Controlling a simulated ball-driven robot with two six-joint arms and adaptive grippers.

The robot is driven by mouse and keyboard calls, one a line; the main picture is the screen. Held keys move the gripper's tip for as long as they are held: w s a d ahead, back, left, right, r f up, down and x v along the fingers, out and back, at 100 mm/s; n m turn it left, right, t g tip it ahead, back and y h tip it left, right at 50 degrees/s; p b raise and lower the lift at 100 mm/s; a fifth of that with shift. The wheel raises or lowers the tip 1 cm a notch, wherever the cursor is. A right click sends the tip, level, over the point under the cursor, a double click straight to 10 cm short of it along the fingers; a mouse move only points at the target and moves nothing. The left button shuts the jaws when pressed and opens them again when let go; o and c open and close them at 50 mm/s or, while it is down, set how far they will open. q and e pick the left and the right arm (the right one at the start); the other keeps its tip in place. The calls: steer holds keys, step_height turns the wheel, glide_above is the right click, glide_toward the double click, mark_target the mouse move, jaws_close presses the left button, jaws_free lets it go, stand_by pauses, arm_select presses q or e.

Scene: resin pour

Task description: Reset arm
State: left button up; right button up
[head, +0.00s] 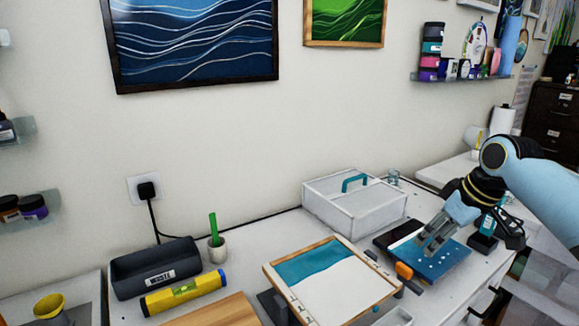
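My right arm comes in from the right edge of the head view. Its gripper (428,246) points down and to the left over a dark blue panel with white dots (452,264) on the table. The two fingers show with a gap between them and nothing in it. I cannot tell how high the tips are above the panel. My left gripper is not in view.
A wood-framed board with teal and white areas (272,268) lies left of the gripper, an orange-handled tool (404,271) between them. A white box with teal handle (330,199) stands behind. A dark waste bin (140,276) and yellow level (168,298) are left.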

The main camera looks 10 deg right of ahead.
steer(key=s+a+f+h, duration=0.15)
steer(key=s+a, duration=0.25)
steer(key=s, duration=0.4)
steer(key=s+a+f, duration=0.3)
steer(key=s+a, duration=0.1)
steer(key=s, duration=0.3)
steer(key=s+a+r+m+h, duration=0.1)
steer(key=s+r+m, duration=0.1)
steer(key=s, duration=0.6)
steer(key=s+a+r+m, duration=0.1)
steer(key=s+m, duration=0.1)
steer(key=s, duration=0.5)
step_height(320, 180, down, 37)
steer(key=s+d+g+b, duration=0.2)
steer(key=b, duration=1.1)
steer(key=s+f+b, duration=0.3)
steer(key=s+f, duration=0.3)
steer(key=f, duration=0.3)
steer(key=s+f+b, duration=0.4)
steer(key=s+f, duration=0.2)
steer(key=f, duration=0.3)
steer(key=s+d+f+g+b, duration=0.1)
steer(key=s+f+b, duration=0.2)
steer(key=s+f, duration=0.3)
step_height(320, 180, down, 4)
steer(key=shift+s+r, duration=0.1)
steer(key=shift+s, duration=0.25)
steer(key=shift+d, duration=0.1)
steer(key=shift+c, duration=0.4)
